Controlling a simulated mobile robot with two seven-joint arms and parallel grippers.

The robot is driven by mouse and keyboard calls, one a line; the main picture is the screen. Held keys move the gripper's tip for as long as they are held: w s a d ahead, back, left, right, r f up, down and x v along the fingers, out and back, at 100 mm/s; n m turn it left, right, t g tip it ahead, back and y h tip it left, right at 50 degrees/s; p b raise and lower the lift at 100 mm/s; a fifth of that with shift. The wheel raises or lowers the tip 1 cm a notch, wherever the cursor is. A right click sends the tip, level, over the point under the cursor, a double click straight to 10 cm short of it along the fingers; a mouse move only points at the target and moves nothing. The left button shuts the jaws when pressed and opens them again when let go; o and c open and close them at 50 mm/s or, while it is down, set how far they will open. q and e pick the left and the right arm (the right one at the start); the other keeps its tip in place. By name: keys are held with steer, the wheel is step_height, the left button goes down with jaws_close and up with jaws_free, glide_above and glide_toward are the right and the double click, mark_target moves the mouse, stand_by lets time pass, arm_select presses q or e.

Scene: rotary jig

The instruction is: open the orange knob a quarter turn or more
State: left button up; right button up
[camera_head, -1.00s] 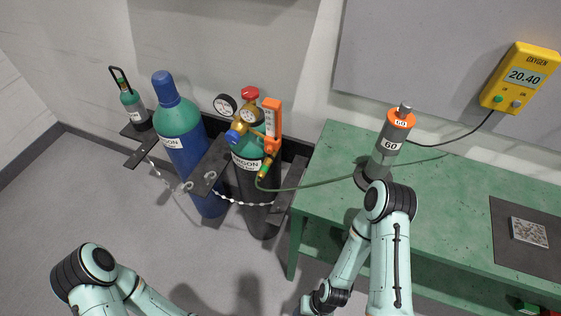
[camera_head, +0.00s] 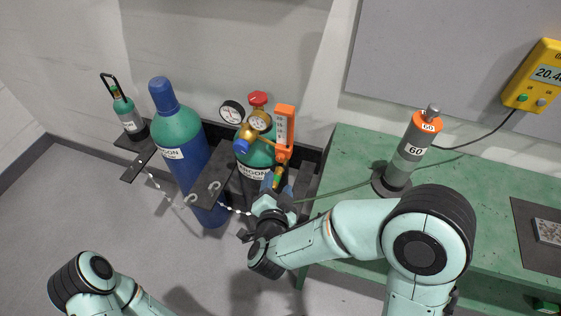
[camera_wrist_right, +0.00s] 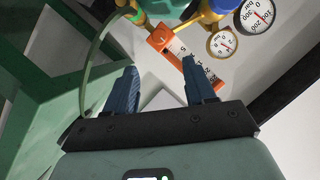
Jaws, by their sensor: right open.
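The orange flowmeter (camera_head: 285,125) stands upright on the regulator of the dark gas cylinder with a green shoulder. An orange part that looks like the knob (camera_head: 281,153) sits at its lower end. The flowmeter's orange body also shows in the right wrist view (camera_wrist_right: 160,40). My right gripper (camera_head: 279,180) is just below the flowmeter and partly covers the cylinder. In the right wrist view its two blue fingers (camera_wrist_right: 160,86) are apart with nothing between them, and the flowmeter lies beyond the tips. My left arm shows at the lower left, but its gripper is out of frame.
Pressure gauges (camera_head: 232,112) and a red handwheel (camera_head: 258,98) crowd the regulator. A green hose runs to the grey device (camera_head: 408,155) with an orange cap on the green bench (camera_head: 345,150). A blue cylinder (camera_head: 182,155) stands to the left, with a chain.

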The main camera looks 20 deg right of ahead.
mark_target(281, 159)
steer(key=p+x, duration=0.1)
steer(key=x, duration=1)
steer(key=shift+w+f, duration=0.1)
steer(key=shift+f, duration=0.05)
jaws_close()
